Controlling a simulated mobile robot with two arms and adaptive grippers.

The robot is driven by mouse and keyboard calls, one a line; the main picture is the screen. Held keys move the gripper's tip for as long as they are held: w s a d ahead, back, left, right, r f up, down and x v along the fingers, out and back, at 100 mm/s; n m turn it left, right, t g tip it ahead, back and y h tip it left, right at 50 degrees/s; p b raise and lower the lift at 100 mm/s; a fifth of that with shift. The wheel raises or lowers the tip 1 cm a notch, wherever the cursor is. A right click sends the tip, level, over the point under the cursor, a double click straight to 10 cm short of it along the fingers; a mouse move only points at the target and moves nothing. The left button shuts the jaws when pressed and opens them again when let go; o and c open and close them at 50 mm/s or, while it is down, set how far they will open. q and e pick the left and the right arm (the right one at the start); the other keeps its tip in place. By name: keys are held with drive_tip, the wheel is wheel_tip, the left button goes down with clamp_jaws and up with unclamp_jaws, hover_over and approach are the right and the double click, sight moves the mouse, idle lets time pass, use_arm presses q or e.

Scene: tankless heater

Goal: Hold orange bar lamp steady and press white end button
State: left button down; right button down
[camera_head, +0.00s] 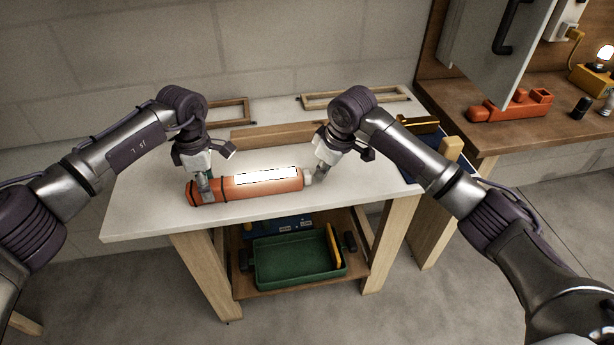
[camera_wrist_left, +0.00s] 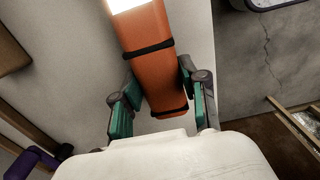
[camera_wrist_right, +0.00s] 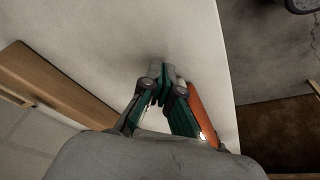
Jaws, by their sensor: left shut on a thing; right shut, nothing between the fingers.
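The orange bar lamp (camera_head: 262,188) lies on the white tabletop, its long panel glowing bright white. My left gripper (camera_head: 205,186) is shut on the lamp near its left end; the left wrist view shows the orange body (camera_wrist_left: 155,70) with black bands between the green finger pads (camera_wrist_left: 158,98). The white end button (camera_head: 308,176) is at the lamp's right end. My right gripper (camera_head: 317,174) is shut and empty, its tips close to the button. Contact cannot be told. In the right wrist view, the fingers (camera_wrist_right: 166,84) partly hide the lamp (camera_wrist_right: 200,108) and the button is not clearly visible.
A wooden strip (camera_head: 278,135) and wooden frames (camera_head: 356,97) lie along the back of the table (camera_head: 150,215). A green tray (camera_head: 300,268) stands on the shelf below. A wooden workbench (camera_head: 460,120) with an orange object (camera_head: 512,106) is at right. The tabletop's front left is clear.

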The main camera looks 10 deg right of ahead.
wheel_tip(320, 180, up, 7)
idle(0.6)
drive_tip(key=shift+f, duration=0.1)
use_arm(q)
drive_tip(key=c, duration=0.5)
unclamp_jaws()
drive_tip(key=shift+c, duration=0.2)
wheel_tip(320, 180, up, 12)
idle(0.4)
